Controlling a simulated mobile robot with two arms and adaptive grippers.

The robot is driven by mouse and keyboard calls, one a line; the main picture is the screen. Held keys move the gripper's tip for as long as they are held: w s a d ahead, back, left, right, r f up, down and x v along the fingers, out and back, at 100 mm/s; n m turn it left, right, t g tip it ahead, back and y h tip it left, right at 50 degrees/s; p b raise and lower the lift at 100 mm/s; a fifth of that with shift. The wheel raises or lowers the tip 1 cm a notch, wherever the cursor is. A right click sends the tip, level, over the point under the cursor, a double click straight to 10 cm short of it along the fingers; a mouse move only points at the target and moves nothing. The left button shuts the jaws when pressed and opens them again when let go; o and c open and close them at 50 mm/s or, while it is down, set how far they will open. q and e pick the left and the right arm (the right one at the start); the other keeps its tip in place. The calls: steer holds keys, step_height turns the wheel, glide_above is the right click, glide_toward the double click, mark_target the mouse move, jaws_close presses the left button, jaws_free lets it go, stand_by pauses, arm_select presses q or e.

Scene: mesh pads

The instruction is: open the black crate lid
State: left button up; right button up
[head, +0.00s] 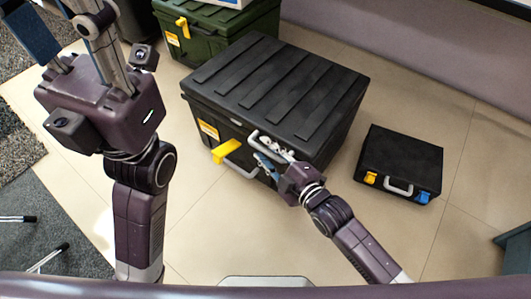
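The black crate (240,119) stands on the tiled floor in the middle of the head view. Its ribbed black lid (277,85) lies flat and looks closed. A yellow latch (226,151) sticks out at the left of its front face, beside an orange-and-white label. My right gripper (258,146) is at the crate's front, near the lid's front edge and right of the yellow latch. Its fingers look spread; whether they touch the crate is unclear. It hides part of the front face. My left gripper (68,22) is raised at the top left, away from the crate, its tips unclear.
A smaller black case (400,160) with yellow and blue latches lies to the right. A dark green crate (216,30) stands behind, at the top. Grey carpet (50,190) lies at the left. The floor between crate and small case is free.

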steer(key=shift+w, duration=0.15)
steer(key=shift+c, duration=1)
jaws_close()
steer(key=shift+r, duration=0.15)
